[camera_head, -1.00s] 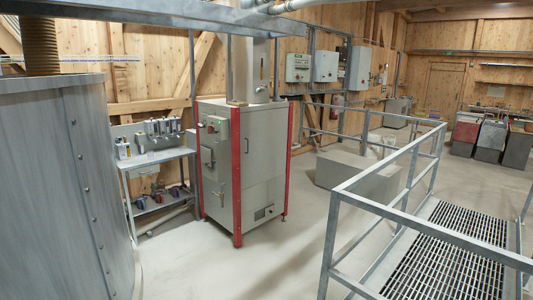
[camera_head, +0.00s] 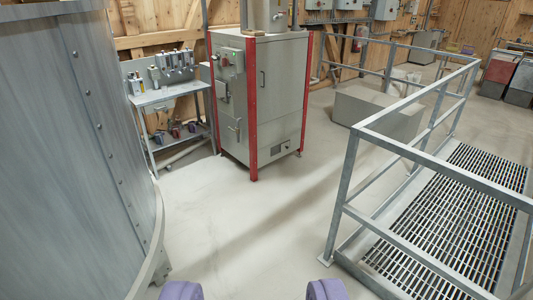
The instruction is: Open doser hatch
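A grey metal cabinet with red corner posts (camera_head: 262,95) stands ahead, upright on the floor. Its left face has a control box (camera_head: 230,64) and small latches or handles; its right face has a door with a slim handle. All its panels look closed. I cannot tell whether this cabinet is the doser, and no hatch can be made out for certain. My gripper (camera_head: 254,290) shows at the bottom edge as two purple fingertips set wide apart, with only bare floor between them. It is open, empty and well short of the cabinet.
A large grey round tank (camera_head: 85,150) fills the left side. A small bench (camera_head: 170,92) with bottles and tools stands beyond it. A metal railing (camera_head: 420,160) and grated platform (camera_head: 450,230) take up the right. A concrete block (camera_head: 375,112) lies behind. Floor between tank and railing is clear.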

